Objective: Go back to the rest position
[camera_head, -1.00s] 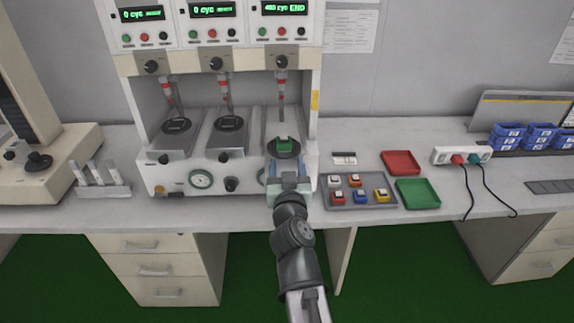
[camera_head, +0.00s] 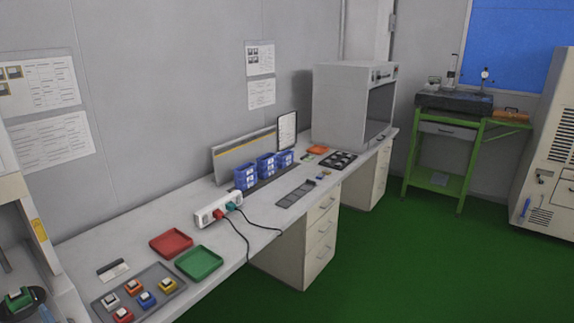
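My gripper is almost wholly out of this head view. A small light-blue sliver at the lower left edge may be one of its fingertips, but I cannot tell. A green block (camera_head: 18,298) sits on the dark round plate of a test station, cut off by the left edge. I see nothing between it and the view's edge that shows a grip on it. The rest of my arm is not visible.
A grey tray (camera_head: 101,302) holds several coloured switches. Beyond it lie a red tray (camera_head: 171,243), a green tray (camera_head: 199,263), a cabled power strip (camera_head: 218,207) and blue bins (camera_head: 266,166). A grey cabinet (camera_head: 341,105) stands farther back. Green floor lies open at right.

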